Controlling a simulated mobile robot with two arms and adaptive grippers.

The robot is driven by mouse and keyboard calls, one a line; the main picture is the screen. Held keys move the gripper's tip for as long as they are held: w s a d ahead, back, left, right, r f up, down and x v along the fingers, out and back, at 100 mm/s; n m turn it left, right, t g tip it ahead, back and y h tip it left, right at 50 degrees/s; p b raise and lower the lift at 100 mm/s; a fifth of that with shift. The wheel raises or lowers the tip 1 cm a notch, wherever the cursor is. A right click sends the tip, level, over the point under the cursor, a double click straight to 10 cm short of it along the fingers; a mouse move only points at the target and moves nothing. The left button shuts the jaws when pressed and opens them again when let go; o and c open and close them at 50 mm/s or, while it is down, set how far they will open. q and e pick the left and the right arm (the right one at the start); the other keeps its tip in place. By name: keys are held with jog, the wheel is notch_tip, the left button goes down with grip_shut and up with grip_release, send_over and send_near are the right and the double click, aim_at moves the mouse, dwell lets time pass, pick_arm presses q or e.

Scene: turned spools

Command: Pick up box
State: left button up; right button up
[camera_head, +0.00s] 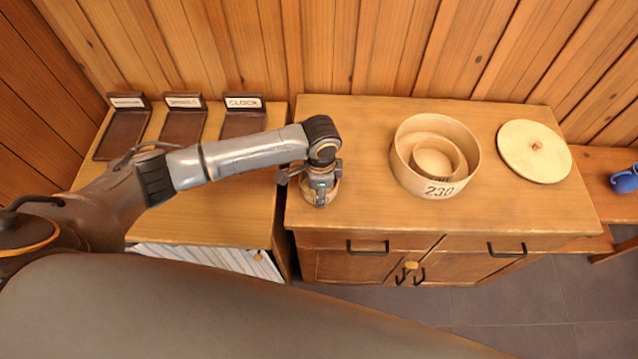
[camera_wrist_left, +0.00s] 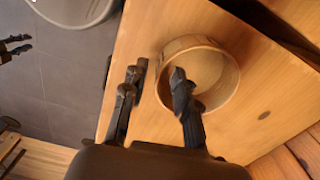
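A small round open wooden box (camera_head: 333,190) stands on the cabinet top near its left edge, mostly hidden under my left gripper (camera_head: 318,192). In the left wrist view the box (camera_wrist_left: 228,75) shows its hollow inside and pale rim. There my left gripper (camera_wrist_left: 155,88) is open, with the near rim wall between its fingers. One finger overlaps the box's opening and the other is outside; I cannot tell whether either touches. A larger round box marked 230 (camera_head: 440,190) holds a smaller round box (camera_head: 436,160) inside it.
A round wooden lid with a knob (camera_head: 534,150) lies at the right of the cabinet top (camera_head: 360,125). Three dark labelled trays (camera_head: 243,122) stand on the left counter, one reading CLOCK. A blue mug (camera_head: 625,180) is at the far right. A wooden wall stands behind.

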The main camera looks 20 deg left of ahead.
pick_arm(q)
jog(key=shift+c, duration=0.5)
grip_shut()
jog(key=shift+r, duration=0.15)
